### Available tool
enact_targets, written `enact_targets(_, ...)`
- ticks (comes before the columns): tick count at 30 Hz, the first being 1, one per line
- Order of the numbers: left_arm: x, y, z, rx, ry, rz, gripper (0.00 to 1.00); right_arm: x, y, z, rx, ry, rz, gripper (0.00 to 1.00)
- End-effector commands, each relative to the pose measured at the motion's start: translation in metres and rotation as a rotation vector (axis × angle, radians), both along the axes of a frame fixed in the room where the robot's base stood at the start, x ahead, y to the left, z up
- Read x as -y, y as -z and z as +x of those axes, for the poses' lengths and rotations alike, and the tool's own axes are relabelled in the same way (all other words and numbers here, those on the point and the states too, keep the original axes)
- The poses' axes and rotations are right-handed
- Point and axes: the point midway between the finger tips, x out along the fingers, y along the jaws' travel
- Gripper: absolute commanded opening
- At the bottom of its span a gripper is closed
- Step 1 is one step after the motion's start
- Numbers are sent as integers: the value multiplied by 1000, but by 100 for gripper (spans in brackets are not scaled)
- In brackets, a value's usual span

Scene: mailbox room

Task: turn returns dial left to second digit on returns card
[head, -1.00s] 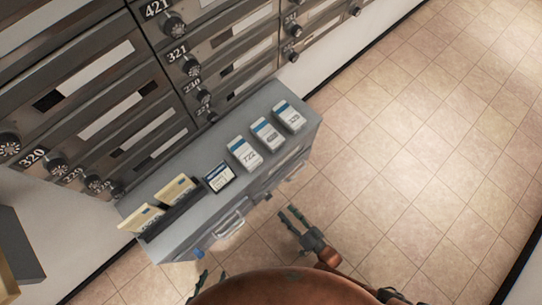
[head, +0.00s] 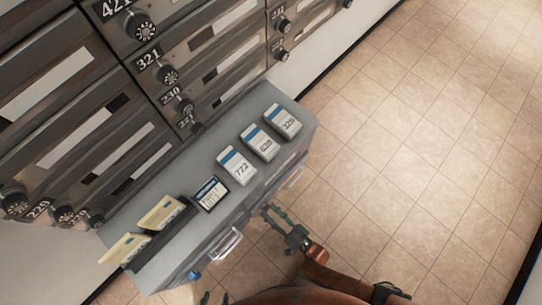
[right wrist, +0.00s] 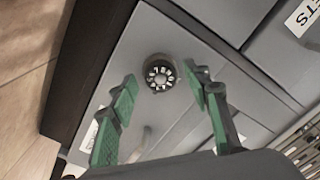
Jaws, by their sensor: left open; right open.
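In the right wrist view a round dark dial with white digits (right wrist: 160,73) sits on a grey panel; its digits are too small to read, and no name for it is legible. My right gripper (right wrist: 163,112) is open and empty, its green-padded fingers either side of the dial in the picture, apparently not touching it. In the head view the right gripper (head: 277,217) is beside the front of the grey cabinet (head: 283,178). A small dark-framed card (head: 211,194) stands on the cabinet top; its text is unreadable. My left gripper (head: 215,298) shows only partly at the bottom edge, open.
White blue-banded blocks (head: 237,166) and cream envelopes (head: 161,213) in a dark holder stand on the cabinet. A handle (head: 226,243) juts from its front. Numbered mailboxes with dials (head: 141,27) line the wall. Tiled floor (head: 420,130) on the right is clear.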

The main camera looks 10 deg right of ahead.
Motion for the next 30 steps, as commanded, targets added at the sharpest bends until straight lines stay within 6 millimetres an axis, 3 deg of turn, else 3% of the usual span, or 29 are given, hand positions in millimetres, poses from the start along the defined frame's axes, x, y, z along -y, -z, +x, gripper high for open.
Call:
enact_targets(6,0,0,0,1,0,0,44,0,0,1,0,0,0,44)
enact_targets(24,0,0,0,0,0,0,44,0,0,0,0,0,0,4)
enact_targets(30,0,0,0,-1,0,0,44,0,0,0,5,1,-8,2)
